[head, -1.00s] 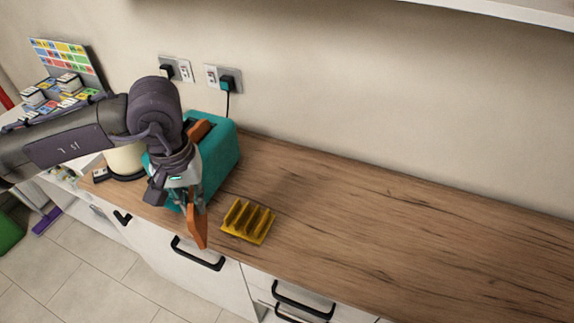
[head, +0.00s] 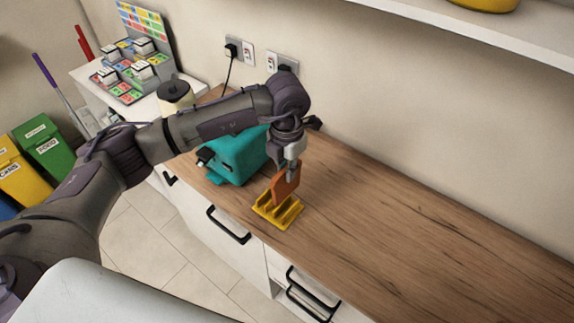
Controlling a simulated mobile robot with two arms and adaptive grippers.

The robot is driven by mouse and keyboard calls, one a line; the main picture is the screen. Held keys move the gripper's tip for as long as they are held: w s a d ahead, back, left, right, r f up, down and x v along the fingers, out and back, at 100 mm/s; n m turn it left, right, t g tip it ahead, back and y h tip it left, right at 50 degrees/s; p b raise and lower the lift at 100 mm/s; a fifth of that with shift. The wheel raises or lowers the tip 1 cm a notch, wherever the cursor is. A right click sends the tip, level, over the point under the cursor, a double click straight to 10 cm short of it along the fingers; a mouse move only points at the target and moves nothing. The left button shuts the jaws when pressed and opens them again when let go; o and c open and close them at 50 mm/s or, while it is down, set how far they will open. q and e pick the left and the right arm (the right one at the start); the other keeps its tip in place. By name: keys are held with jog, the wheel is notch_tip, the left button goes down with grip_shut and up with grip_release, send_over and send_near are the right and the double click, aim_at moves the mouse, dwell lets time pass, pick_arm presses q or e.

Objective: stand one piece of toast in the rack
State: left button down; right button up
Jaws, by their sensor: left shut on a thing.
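A brown slice of toast (head: 284,188) is held upright in my left gripper (head: 292,172). Its lower edge is at the back part of the yellow toast rack (head: 274,218). I cannot tell whether it sits in a slot or just above. The rack stands on the wooden worktop near its front edge, and its front ridges show. The teal toaster (head: 236,157) stands to the left of the rack, and my left arm hides its top. My right gripper is not in view.
The worktop (head: 420,235) is clear to the right of the rack. A kettle (head: 175,95) stands behind my arm at the left. A white shelf (head: 450,27) with a yellow item (head: 480,3) hangs above. Wall sockets (head: 283,64) are behind the gripper.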

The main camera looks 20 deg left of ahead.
pick_arm(q)
jog(key=shift+a+f+n, duration=0.1)
jog(key=shift+n, duration=0.2)
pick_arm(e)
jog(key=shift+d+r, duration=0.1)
pick_arm(q)
jog(key=shift+b, duration=0.3)
jog(key=shift+f+b, duration=0.6)
jog(key=shift+f, duration=0.05)
notch_tip(320, 180, down, 2)
jog(key=shift+f+b, duration=0.1)
jog(key=shift+b, duration=0.9)
jog(key=shift+f+b, duration=0.3)
jog(key=shift+f, duration=0.05)
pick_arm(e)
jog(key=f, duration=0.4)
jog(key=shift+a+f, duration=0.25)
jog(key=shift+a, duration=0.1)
